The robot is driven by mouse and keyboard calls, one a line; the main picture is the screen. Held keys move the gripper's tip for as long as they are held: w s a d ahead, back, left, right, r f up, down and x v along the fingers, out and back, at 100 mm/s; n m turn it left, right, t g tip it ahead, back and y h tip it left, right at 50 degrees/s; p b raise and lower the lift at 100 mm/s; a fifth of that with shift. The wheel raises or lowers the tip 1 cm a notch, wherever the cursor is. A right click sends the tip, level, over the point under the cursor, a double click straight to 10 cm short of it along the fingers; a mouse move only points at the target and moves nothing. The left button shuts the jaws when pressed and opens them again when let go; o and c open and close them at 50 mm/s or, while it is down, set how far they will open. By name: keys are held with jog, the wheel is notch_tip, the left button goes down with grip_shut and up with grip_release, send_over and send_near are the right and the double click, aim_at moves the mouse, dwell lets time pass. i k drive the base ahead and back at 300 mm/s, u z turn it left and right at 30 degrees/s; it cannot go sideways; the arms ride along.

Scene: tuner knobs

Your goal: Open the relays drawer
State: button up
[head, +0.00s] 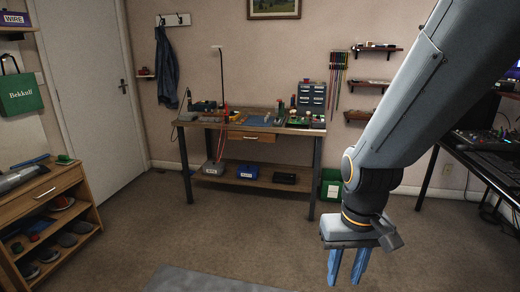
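No drawer in view has a label that I can read as relays. A small dark drawer cabinet (312,96) stands on the back right of the workbench, and its drawers look shut. A wooden drawer (251,137) under the workbench top looks shut. Another wooden drawer (43,194) with a metal handle is in the shoe cabinet at the left and looks shut. My gripper (347,276) hangs at the lower right, pointing down. Its two blue fingers are apart with nothing between them. It is well in front of the workbench and touches no drawer.
The workbench (297,131) holds tools and small items, with boxes on its lower shelf. A green bin (331,185) stands beside its right leg. A dark desk (480,165) is at the right. Bare carpet (240,230) lies in front of the workbench.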

aim_at(305, 89)
jog(key=u, duration=0.1)
jog(key=i, duration=1.9)
jog(key=z, duration=0.25)
jog(key=i, duration=1.7)
jog(key=z, duration=0.35)
